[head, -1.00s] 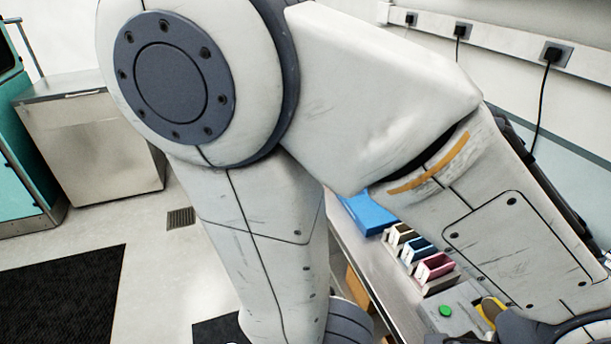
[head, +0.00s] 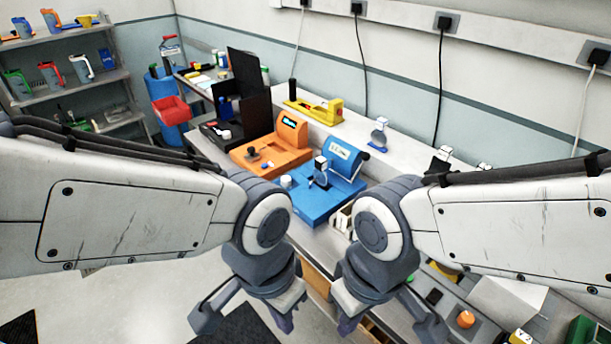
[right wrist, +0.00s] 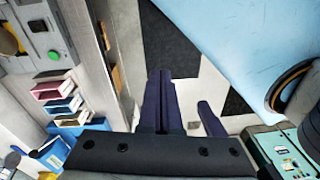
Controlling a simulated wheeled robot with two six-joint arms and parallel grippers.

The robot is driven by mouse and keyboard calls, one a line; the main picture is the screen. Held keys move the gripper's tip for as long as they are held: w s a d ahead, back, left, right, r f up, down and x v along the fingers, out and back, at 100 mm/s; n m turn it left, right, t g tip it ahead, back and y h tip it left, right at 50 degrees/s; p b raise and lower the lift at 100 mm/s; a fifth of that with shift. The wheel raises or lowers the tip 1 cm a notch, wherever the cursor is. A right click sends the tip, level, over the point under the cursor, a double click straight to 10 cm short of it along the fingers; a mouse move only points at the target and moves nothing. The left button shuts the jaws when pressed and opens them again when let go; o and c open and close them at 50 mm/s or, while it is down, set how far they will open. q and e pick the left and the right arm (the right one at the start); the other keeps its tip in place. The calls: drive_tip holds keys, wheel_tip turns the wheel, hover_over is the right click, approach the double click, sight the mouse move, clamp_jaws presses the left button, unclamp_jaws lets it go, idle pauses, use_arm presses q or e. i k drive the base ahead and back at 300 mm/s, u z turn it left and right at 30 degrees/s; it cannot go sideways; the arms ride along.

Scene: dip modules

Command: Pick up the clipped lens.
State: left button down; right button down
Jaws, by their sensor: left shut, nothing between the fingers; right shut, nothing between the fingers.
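Several small holders with white block tops stand in the head view. One dark lens in a clip (head: 320,173) stands upright on the blue device (head: 325,203); another, round and bluish (head: 379,136), stands on the raised grey ledge. I cannot tell for certain which one the task means. My left gripper (head: 284,324) and right gripper (head: 346,327) hang low in front of the bench, pointing down, both shut and empty, well apart from the lenses. In the right wrist view the right fingers (right wrist: 160,78) are pressed together over the floor.
An orange device (head: 270,155) stands left of the blue one, with a black open box (head: 240,100) behind it. A yellow tool (head: 312,108) lies on the ledge. Coloured slotted boxes (right wrist: 62,105) line the bench near my right wrist. Shelves (head: 70,75) stand at the far left.

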sight(320, 164)
drive_tip(key=u, duration=0.55)
drive_tip(key=k, duration=0.65)
drive_tip(key=u, duration=1.05)
drive_tip(key=i, duration=2.15)
drive_tip(key=z, duration=1.2)
drive_tip(key=i, duration=0.9)
drive_tip(key=z, duration=0.85)
